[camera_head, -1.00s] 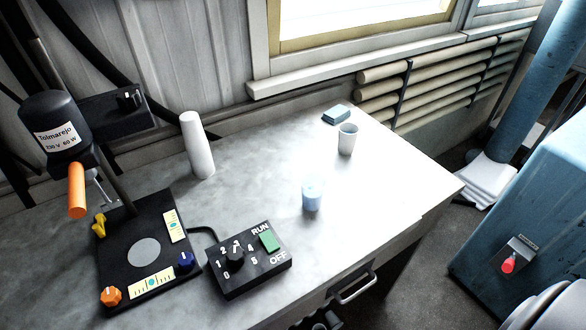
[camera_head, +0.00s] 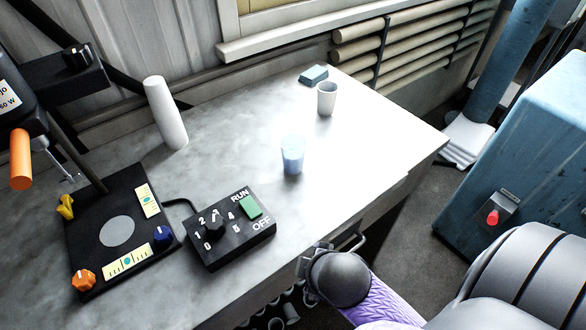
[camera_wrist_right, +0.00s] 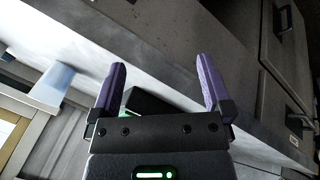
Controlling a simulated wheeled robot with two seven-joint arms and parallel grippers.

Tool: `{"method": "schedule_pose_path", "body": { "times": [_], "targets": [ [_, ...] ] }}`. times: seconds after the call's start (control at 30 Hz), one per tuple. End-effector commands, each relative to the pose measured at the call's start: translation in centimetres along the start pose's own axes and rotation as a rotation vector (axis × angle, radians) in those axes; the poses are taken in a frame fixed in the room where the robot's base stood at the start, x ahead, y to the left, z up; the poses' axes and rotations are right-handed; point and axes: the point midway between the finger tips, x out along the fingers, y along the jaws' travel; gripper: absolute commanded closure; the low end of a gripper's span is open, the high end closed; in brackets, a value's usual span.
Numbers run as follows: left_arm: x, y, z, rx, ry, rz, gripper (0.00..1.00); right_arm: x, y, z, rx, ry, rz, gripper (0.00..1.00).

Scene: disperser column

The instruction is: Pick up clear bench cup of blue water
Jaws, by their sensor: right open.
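The clear bench cup of blue water (camera_head: 292,155) stands upright on the grey bench, right of the control box. It also shows at the left of the right wrist view as a pale blue shape (camera_wrist_right: 52,86), outside the jaws. My right gripper (camera_wrist_right: 160,88) is open, its purple fingers apart with nothing held between them. In the head view, my right arm comes in from the lower right and its end is low by the bench's front edge, below the cup and apart from it. My left gripper is not in view.
A white cup (camera_head: 326,98) and a blue block (camera_head: 314,74) stand behind the blue cup. A white cylinder (camera_head: 166,113), a black control box (camera_head: 231,229) and the disperser base (camera_head: 119,232) are to the left. The bench right of the cup is clear.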

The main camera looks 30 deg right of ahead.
Motion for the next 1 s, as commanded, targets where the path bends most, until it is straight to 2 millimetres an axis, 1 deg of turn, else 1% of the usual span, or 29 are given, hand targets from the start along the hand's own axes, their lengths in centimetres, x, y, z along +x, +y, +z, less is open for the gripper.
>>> {"method": "schedule_pose_path", "body": {
  "times": [0.03,0.07,0.1,0.17,0.2,0.27,0.3,0.37,0.4,0.5,0.57,0.63,0.73,0.87,1.0],
  "targets": [
    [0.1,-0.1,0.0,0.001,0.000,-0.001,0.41,0.1,1.6,-0.5,-0.156,0.012,0.064,0.00],
    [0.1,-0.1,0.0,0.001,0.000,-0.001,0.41,0.2,2.6,-0.8,-0.262,0.013,0.104,0.00],
    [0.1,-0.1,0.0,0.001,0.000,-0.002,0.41,0.4,3.9,-1.2,-0.404,0.010,0.158,0.00],
    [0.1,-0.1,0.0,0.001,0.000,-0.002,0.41,0.6,5.8,-1.9,-0.610,-0.004,0.237,0.00],
    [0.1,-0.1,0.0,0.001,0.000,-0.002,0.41,0.7,7.0,-2.3,-0.748,-0.021,0.290,0.00],
    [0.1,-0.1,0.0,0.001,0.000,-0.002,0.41,0.8,9.1,-2.9,-0.964,-0.064,0.372,0.00],
    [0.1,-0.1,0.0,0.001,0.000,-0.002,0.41,0.8,10.5,-3.4,-1.116,-0.103,0.429,0.00],
    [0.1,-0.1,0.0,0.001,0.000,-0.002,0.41,0.7,12.7,-4.2,-1.357,-0.183,0.515,0.00],
    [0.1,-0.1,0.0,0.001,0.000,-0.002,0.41,0.6,14.2,-4.7,-1.522,-0.250,0.571,0.00],
    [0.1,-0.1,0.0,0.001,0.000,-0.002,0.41,0.2,17.1,-5.7,-1.841,-0.416,0.666,0.00],
    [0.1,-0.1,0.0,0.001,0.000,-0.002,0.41,0.1,18.0,-6.0,-1.947,-0.480,0.690,0.00],
    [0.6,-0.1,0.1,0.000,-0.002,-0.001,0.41,0.8,18.9,-6.3,-2.002,-0.517,0.702,0.00],
    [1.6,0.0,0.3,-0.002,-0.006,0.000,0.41,2.4,20.1,-6.9,-2.010,-0.523,0.703,0.00],
    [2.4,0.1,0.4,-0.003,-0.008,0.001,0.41,3.9,21.2,-7.5,-2.008,-0.519,0.701,0.00],
    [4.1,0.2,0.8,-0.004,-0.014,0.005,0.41,6.3,22.6,-8.5,-2.005,-0.517,0.700,0.00]
  ]
}}
